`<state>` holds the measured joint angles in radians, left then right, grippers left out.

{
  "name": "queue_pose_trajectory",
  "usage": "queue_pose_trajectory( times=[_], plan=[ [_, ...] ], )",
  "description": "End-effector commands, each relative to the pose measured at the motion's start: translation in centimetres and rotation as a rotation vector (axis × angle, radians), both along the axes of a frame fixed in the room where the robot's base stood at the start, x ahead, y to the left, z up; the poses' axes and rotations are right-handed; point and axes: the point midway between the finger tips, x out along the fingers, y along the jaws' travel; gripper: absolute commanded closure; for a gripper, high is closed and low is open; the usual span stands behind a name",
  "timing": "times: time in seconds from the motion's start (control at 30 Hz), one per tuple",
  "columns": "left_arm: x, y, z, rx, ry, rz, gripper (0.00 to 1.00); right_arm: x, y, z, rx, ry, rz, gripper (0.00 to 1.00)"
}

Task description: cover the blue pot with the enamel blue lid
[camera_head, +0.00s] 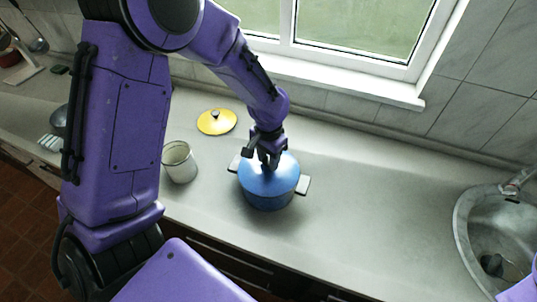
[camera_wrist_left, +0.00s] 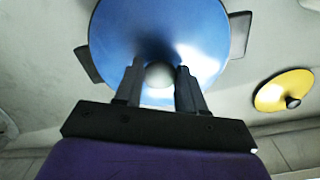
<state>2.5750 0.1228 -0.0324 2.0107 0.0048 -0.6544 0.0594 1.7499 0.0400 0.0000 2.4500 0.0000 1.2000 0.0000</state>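The blue pot (camera_head: 268,200) stands on the counter with a grey handle on each side. The enamel blue lid (camera_head: 282,172) is over its mouth and looks level; I cannot tell whether it rests fully on the rim. In the left wrist view the lid (camera_wrist_left: 115,35) hides most of the pot, and a pot handle (camera_wrist_left: 240,34) sticks out to the right. My left gripper (camera_head: 268,163) is above the lid. My right gripper is not in view.
A yellow lid (camera_head: 216,122) with a dark knob lies behind and left of the pot. A pale cup (camera_head: 180,163) stands left of the pot. A metal sink (camera_head: 465,226) is at the far right. The counter between pot and sink is clear. A window is behind.

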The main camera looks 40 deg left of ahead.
Motion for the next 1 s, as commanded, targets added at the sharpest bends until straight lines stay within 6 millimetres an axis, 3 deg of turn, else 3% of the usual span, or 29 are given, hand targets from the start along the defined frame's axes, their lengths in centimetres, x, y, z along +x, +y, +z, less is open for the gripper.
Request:
queue_pose_trajectory(
  times=[0.03,0.1,0.43,0.8,1.0],
  plan=[
    [0.0,0.0,0.0,0.000,-0.001,0.000,0.45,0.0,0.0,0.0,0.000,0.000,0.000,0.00],
    [0.0,0.0,0.0,0.000,-0.001,0.000,0.31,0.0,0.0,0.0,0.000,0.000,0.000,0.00],
    [0.1,0.0,0.6,0.000,-0.003,0.001,0.31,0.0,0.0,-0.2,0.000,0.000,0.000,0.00],
    [0.1,-0.1,8.6,0.000,-0.004,0.000,0.31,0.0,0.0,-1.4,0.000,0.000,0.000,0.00],
    [0.0,-0.1,10.5,0.000,-0.001,0.000,0.31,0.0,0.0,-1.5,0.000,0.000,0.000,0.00]
  ],
)
